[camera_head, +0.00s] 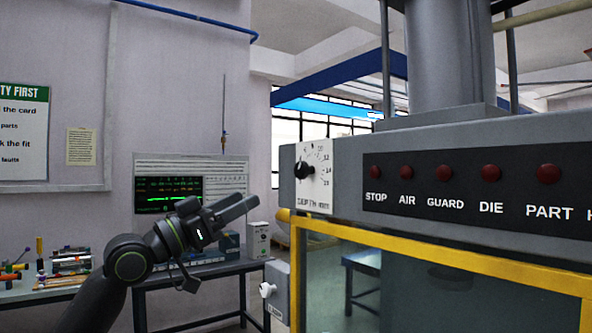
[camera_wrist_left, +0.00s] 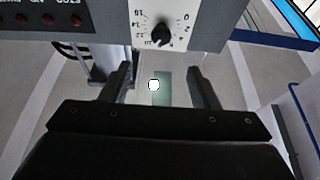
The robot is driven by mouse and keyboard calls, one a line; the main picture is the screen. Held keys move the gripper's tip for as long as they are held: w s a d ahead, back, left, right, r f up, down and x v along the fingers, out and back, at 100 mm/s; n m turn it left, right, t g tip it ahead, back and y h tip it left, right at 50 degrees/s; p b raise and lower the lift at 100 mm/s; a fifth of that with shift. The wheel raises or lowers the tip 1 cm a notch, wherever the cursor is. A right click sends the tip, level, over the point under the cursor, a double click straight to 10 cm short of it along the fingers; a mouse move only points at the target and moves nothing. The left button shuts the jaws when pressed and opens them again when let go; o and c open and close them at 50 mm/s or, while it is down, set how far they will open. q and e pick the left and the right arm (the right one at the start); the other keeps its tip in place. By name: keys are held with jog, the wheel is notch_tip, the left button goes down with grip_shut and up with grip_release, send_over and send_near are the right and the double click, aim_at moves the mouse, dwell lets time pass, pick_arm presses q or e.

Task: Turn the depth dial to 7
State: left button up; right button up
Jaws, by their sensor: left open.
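The depth dial is a black round knob (camera_head: 302,170) on a white plate (camera_head: 315,192) marked "DEPTH mm", fixed to the left end of a grey machine panel. In the left wrist view the knob (camera_wrist_left: 160,37) appears upside down, ringed by numbers such as 0, 2, 12, 14 and 16. I cannot read its setting. My left gripper (camera_head: 242,204) is open and empty, to the left of and lower than the dial in the head view. Its two fingers (camera_wrist_left: 157,72) stand apart in the wrist view, the knob showing beyond them. My right gripper is not in view.
Several red lamps (camera_head: 491,173) line the panel right of the dial. A yellow frame (camera_head: 440,253) runs below it. A grey box with a white knob (camera_head: 267,290) hangs at lower left. A bench with a screen (camera_head: 168,193) stands behind my arm.

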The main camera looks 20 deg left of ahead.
pick_arm(q)
jog(key=p, duration=0.2)
send_near(300, 172)
jog(key=p+x, duration=0.3)
jog(key=x, duration=0.5)
jog(key=shift+w+a, duration=0.1)
jog(key=shift+a, duration=0.1)
jog(key=shift+w+d+r, duration=0.2)
jog(key=shift+w+d, duration=0.1)
jog(key=shift+w, duration=0.2)
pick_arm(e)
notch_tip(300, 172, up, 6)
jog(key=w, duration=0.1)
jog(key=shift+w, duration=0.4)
pick_arm(q)
jog(key=shift+c, duration=0.4)
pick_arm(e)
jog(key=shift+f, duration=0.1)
